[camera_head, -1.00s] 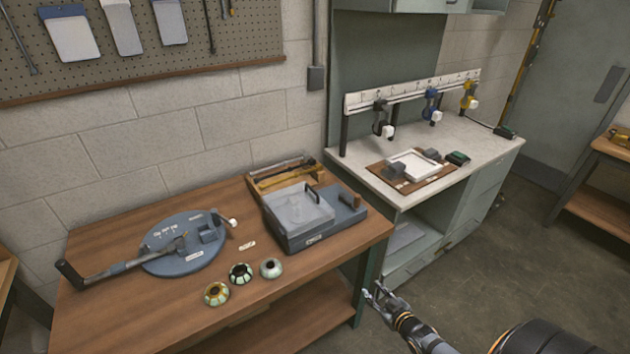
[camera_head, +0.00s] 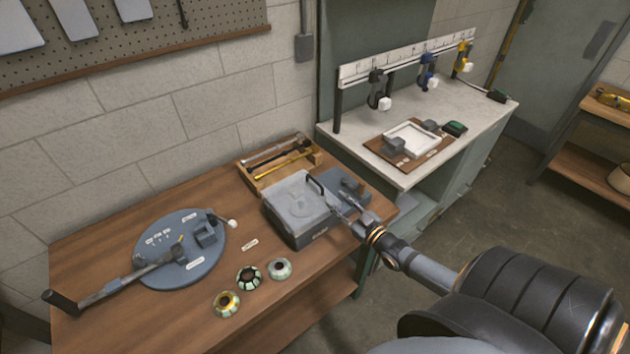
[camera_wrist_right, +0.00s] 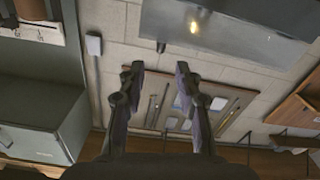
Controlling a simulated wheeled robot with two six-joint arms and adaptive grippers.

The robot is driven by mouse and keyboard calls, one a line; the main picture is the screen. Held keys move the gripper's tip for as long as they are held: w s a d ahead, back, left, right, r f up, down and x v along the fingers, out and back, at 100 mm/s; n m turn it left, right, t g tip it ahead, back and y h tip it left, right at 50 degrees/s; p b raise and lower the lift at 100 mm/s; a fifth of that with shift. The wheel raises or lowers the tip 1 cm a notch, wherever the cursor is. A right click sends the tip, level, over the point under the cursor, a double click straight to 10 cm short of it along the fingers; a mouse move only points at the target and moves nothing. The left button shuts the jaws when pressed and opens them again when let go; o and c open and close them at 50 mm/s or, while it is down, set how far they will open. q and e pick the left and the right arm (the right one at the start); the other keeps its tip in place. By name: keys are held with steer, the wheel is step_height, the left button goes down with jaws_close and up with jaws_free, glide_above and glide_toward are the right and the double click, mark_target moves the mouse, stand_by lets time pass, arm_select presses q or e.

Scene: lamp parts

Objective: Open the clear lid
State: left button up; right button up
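The clear lid (camera_head: 292,198) lies flat over the top of a grey box (camera_head: 312,232) on the wooden table, and looks closed. A dark upright handle (camera_head: 317,185) stands at the lid's right edge. My right gripper (camera_head: 338,200) is just right of the handle, with its fingers pointing toward it. In the right wrist view, its two fingers (camera_wrist_right: 160,72) are apart with nothing between them. A grey see-through panel (camera_wrist_right: 240,35), apparently the lid, fills the top there. I cannot tell whether a finger touches the handle. My left gripper is not in view.
A wooden tray of tools (camera_head: 278,163) stands behind the box. A round blue fixture (camera_head: 180,250) with a long lever is to the left. Several small patterned rings, such as the yellow one (camera_head: 227,303), lie in front. A light counter (camera_head: 350,150) stands at right.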

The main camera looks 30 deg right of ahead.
mark_target(323, 189)
steer(key=w+b, duration=0.1)
steer(key=w, duration=0.2)
steer(key=shift+a, duration=0.2)
steer(key=shift+w+a+f+b, duration=0.1)
steer(key=shift+w+f+b, duration=0.1)
steer(key=shift+w+b, duration=0.75)
steer(key=w+b, duration=0.1)
steer(key=w, duration=0.4)
steer(key=shift+a, duration=0.15)
steer(key=shift+w+r, duration=0.15)
steer(key=shift+c, duration=0.3)
jaws_close()
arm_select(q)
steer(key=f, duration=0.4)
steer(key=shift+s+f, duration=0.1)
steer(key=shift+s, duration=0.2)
